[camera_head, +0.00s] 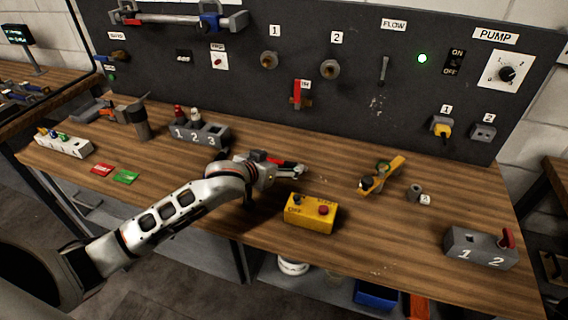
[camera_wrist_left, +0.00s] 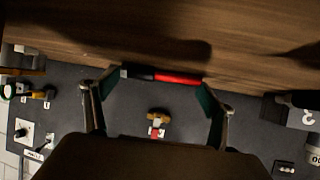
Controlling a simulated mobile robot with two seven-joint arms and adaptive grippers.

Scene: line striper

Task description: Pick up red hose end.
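A short cylinder with a red half and a black half, which looks like the red hose end (camera_wrist_left: 178,78), lies across the space between my left fingertips in the wrist view. My left gripper (camera_wrist_left: 158,84) has its fingers spread wide, one near each end of the cylinder. I cannot tell whether they touch it. In the head view the left gripper (camera_head: 290,168) is low over the middle of the wooden table, and red shows between its fingers. My right gripper is not in view.
A yellow button box (camera_head: 310,212) stands just in front of the gripper. A grey holder marked 1 2 3 (camera_head: 200,133) is behind it to the left. A yellow tool (camera_head: 380,177) and a grey 1-2 box (camera_head: 480,248) are to the right. The dark panel (camera_head: 340,110) rises behind.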

